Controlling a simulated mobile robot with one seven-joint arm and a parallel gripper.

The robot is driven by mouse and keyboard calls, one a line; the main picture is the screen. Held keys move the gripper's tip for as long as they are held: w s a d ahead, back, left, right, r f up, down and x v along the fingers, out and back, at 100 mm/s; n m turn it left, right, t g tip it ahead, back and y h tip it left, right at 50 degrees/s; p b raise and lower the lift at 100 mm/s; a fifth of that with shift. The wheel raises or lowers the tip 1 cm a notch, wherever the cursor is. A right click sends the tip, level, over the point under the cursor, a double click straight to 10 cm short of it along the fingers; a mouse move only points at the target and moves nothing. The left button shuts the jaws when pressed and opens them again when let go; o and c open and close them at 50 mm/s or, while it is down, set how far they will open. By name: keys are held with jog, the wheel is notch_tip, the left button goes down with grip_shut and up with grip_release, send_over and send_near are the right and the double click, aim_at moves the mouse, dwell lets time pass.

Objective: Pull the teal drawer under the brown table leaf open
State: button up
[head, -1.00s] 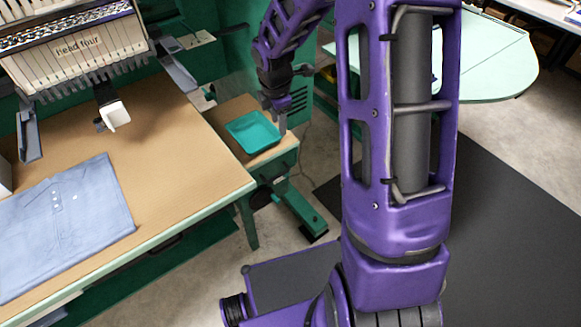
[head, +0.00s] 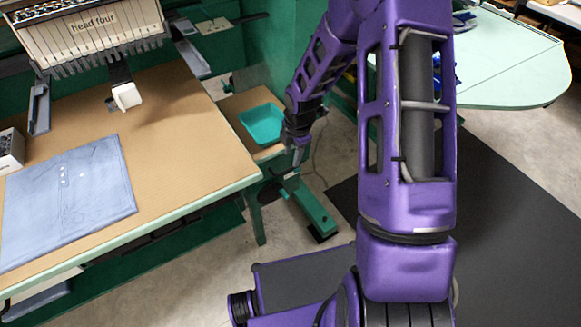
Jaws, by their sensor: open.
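The small brown table leaf (head: 236,104) juts out beyond the large table, with a teal tray (head: 262,124) on top. My gripper (head: 293,168) points down at the leaf's front right edge, below the height of its top in the picture. It is open, and no object shows between its fingers. My gripper and the leaf's edge hide part of that area. Whether the gripper touches the drawer cannot be told.
The large table (head: 175,115) at left carries a folded blue shirt (head: 70,195) below a multi-needle machine head (head: 90,35). A green foot (head: 315,212) stands on the floor below the leaf. A pale green table (head: 510,70) is at back right, a dark mat (head: 510,230) at right.

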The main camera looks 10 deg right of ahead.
aim_at(290, 168)
jog(key=f, duration=0.3)
jog(key=w+f+b, duration=0.1)
jog(key=f, duration=0.1)
jog(key=shift+a+f, duration=0.15)
jog(key=shift+f, duration=0.25)
grip_shut()
dwell(1.0)
